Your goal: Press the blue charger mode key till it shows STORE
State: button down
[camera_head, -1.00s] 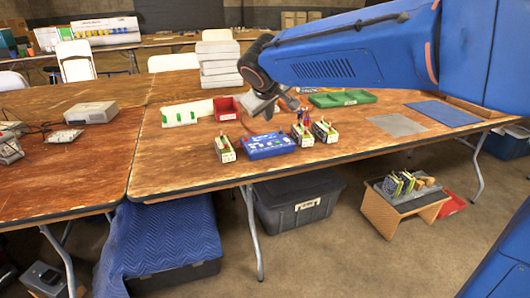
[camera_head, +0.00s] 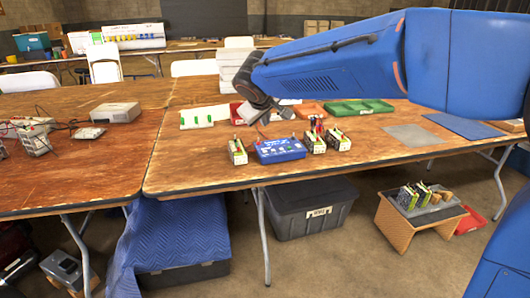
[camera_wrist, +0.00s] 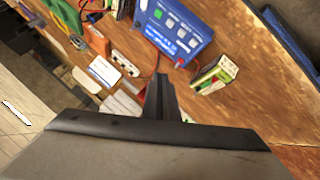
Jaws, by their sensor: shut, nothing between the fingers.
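The blue charger (camera_head: 279,150) sits near the front edge of the wooden table, with batteries on both sides. In the wrist view the charger (camera_wrist: 178,30) is at the top, with a green key and pale keys on its face. Its display and lettering are too small to read. My gripper (camera_head: 262,122) is above and just behind the charger in the head view. In the wrist view its fingers (camera_wrist: 160,82) are shut and empty, apart from the charger and pointing near its lower edge.
A battery (camera_head: 237,151) stands left of the charger, and two more batteries (camera_head: 314,142) (camera_head: 338,139) stand right of it. Red wires rise near the right batteries. The table front is clear.

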jog(key=shift+f, duration=3.85)
jog(key=shift+f, duration=0.4)
jog(key=shift+f, duration=0.35)
jog(key=shift+r, duration=0.8)
jog(key=shift+r, duration=0.1)
jog(key=shift+r, duration=2.4)
